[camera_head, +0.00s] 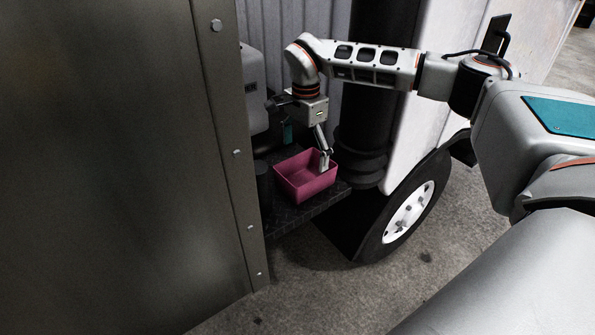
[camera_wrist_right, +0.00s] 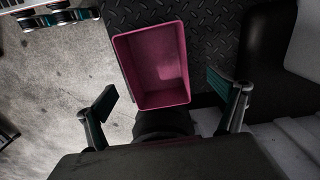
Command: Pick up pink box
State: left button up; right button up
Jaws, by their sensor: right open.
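The pink box (camera_head: 305,183) is open-topped and looks empty. It sits upright on a dark diamond-plate step (camera_head: 299,216). My right gripper (camera_head: 306,147) is above the box, pointing down, with its fingers spread. In the head view one finger overlaps the box's right rim; I cannot tell whether it touches. In the right wrist view the box (camera_wrist_right: 157,66) lies between and beyond the two open fingers of the right gripper (camera_wrist_right: 163,93), with nothing held. My left gripper is not in view.
A large dark metal panel (camera_head: 120,150) fills the left side, close to the step. A black column (camera_head: 366,130) stands right of the box. A wheel (camera_head: 408,212) is further right. A grey seat-like form (camera_head: 254,88) is behind. Concrete floor lies in front.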

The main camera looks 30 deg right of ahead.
aim_at(305, 173)
jog(key=shift+s+f, duration=0.25)
jog(key=shift+f, duration=0.35)
jog(key=shift+s+f, duration=0.2)
jog(key=shift+f, duration=0.35)
notch_tip(305, 173, down, 4)
jog(key=shift+w+r, duration=0.1)
jog(key=shift+r, duration=0.1)
jog(key=shift+f+p, duration=0.3)
jog(key=shift+f, duration=0.3)
jog(key=shift+c, duration=0.3)
jog(key=c, duration=1.2)
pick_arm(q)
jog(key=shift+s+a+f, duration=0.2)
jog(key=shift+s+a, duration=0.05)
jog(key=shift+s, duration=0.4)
